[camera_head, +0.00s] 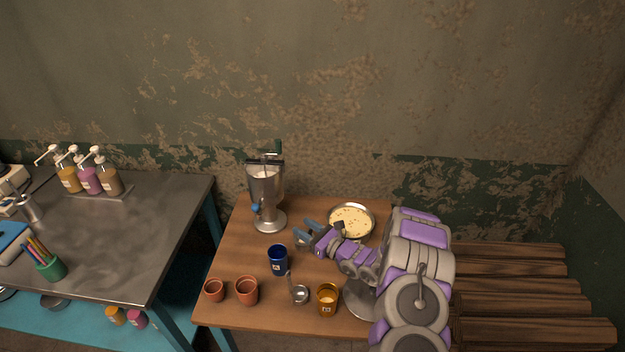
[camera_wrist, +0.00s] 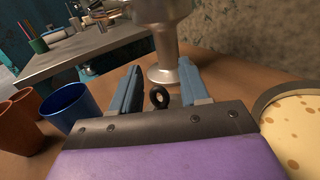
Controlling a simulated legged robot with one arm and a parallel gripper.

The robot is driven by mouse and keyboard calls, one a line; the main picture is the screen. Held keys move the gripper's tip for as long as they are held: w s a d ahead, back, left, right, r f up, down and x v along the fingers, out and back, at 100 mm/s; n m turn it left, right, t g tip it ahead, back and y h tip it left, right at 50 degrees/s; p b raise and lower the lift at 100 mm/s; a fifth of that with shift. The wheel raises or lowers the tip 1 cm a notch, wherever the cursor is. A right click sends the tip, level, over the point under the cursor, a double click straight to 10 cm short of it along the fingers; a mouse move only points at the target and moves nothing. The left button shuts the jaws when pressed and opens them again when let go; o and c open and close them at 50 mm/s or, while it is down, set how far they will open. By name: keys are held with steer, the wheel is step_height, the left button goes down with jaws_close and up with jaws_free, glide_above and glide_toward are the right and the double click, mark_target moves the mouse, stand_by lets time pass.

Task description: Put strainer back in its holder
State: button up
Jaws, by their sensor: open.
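A small round metal piece with an upright handle (camera_head: 300,295), which looks like a strainer or ladle, is near the table's front; I cannot tell which. A clear holder for it cannot be made out. My gripper (camera_head: 304,230) is open above the middle of the table, between the metal dispenser (camera_head: 267,187) and the pan (camera_head: 331,216) of pale, speckled liquid. In the wrist view, my gripper (camera_wrist: 158,75) has its blue fingers apart, with a small dark ring (camera_wrist: 159,97) showing between them. What the ring belongs to is hidden by the gripper body.
A blue cup (camera_head: 278,261) stands left of my arm. Two terracotta cups (camera_head: 246,291) and an amber glass (camera_head: 327,300) stand along the front of the wooden table (camera_head: 237,240). A metal counter (camera_head: 120,235) with pump bottles is at left, beyond a gap.

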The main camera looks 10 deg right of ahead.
steer(key=d+r+m+t+h+p, duration=0.2)
steer(key=d+r+m+h, duration=0.15)
steer(key=r, duration=1.25)
steer(key=s+a+r+h+p, duration=0.1)
steer(key=s+r, duration=0.1)
steer(key=r, duration=0.4)
steer(key=s+r+t+h+p, duration=0.1)
steer(key=s+r, duration=0.2)
steer(key=r, duration=0.4)
steer(key=shift+a+r+m+h, duration=0.25)
steer(key=shift+a+m+h, duration=0.1)
steer(key=shift+m, duration=0.1)
